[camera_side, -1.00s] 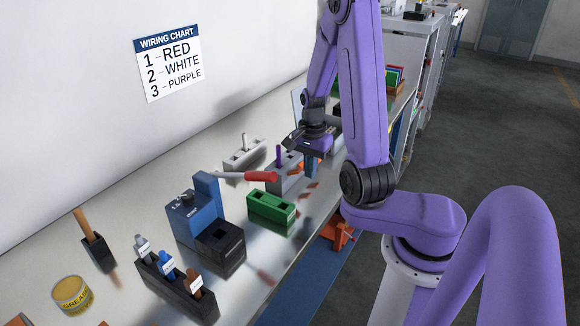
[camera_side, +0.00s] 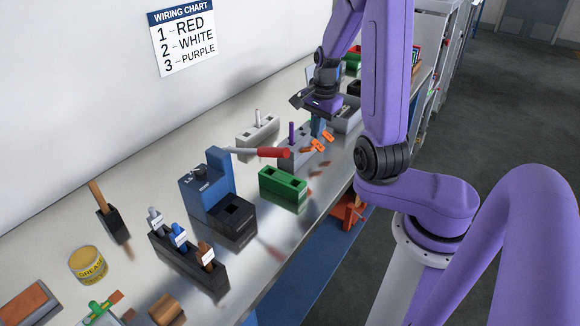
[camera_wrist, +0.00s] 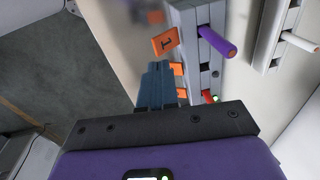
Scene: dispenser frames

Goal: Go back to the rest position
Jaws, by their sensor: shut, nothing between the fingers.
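My gripper (camera_side: 317,128) is shut and empty, its blue-grey fingers together, in the upper middle of the side view. It hangs just right of a grey block (camera_side: 298,155) with an upright purple peg (camera_side: 291,132). Orange tags (camera_side: 318,144) show below the fingers. Whether the fingertips touch anything is hard to tell.
A light block with a white peg (camera_side: 257,130), a blue lever press with a red handle (camera_side: 272,153) and a green block (camera_side: 282,185) stand nearby. A black tool rack (camera_side: 190,262), grease tin (camera_side: 88,264) and wall chart (camera_side: 183,40) are farther left.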

